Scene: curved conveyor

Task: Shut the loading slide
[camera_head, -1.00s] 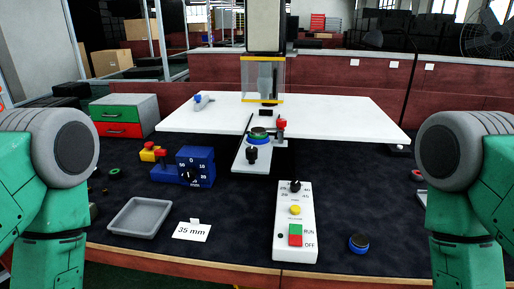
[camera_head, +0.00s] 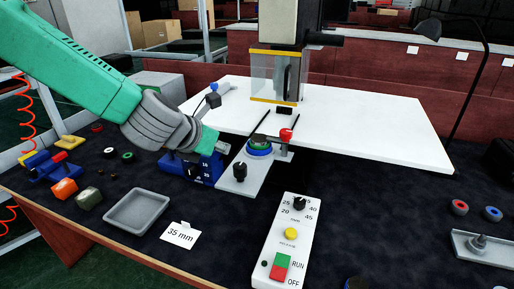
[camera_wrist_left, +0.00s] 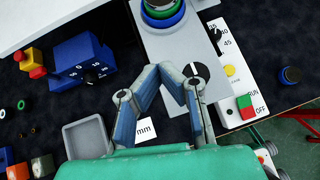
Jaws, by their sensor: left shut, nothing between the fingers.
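The loading slide (camera_head: 245,178) is a grey plate standing out toward me from the white table of the press. It carries a stack of blue and green rings (camera_head: 259,148) and has a black knob (camera_head: 240,171) near its front end. My left gripper (camera_head: 213,146) is just left of the slide in the head view, partly hidden by its own arm. In the left wrist view its fingertips (camera_wrist_left: 162,70) are shut and empty, over the slide plate (camera_wrist_left: 172,46), beside the black knob (camera_wrist_left: 197,70). Whether they touch it I cannot tell. My right gripper is not in view.
A blue dial box (camera_head: 196,168) stands left of the slide, under my arm. A control panel (camera_head: 287,240) with buttons lies in front. A red-knobbed lever (camera_head: 286,135) stands beside the rings. A grey tray (camera_head: 140,212) and a 35 mm card (camera_head: 181,235) lie front left.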

